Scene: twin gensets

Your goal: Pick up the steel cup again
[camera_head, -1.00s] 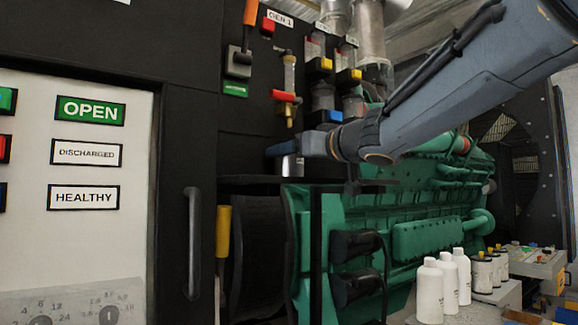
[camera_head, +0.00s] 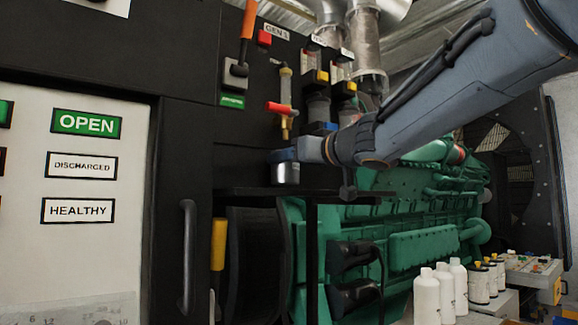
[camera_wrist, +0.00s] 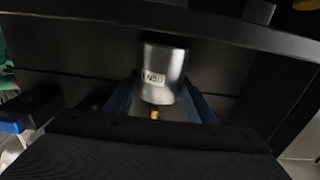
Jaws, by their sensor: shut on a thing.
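The steel cup (camera_head: 286,174) is a small shiny cylinder, upright, just below my gripper (camera_head: 284,156) in the head view. It is at the black shelf in front of the dark panel; I cannot tell whether its base touches the shelf. In the wrist view the cup (camera_wrist: 162,72) carries a white label and sits between the two blue fingers of my gripper (camera_wrist: 155,100). My gripper is shut on the cup. The cup's upper part is hidden by the fingers in the head view.
A sight glass with a red-handled valve (camera_head: 282,107) hangs on the panel just above. A black shelf edge (camera_head: 265,192) runs below the cup. The green engine (camera_head: 420,230) stands behind my arm. White bottles (camera_head: 427,297) stand at lower right.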

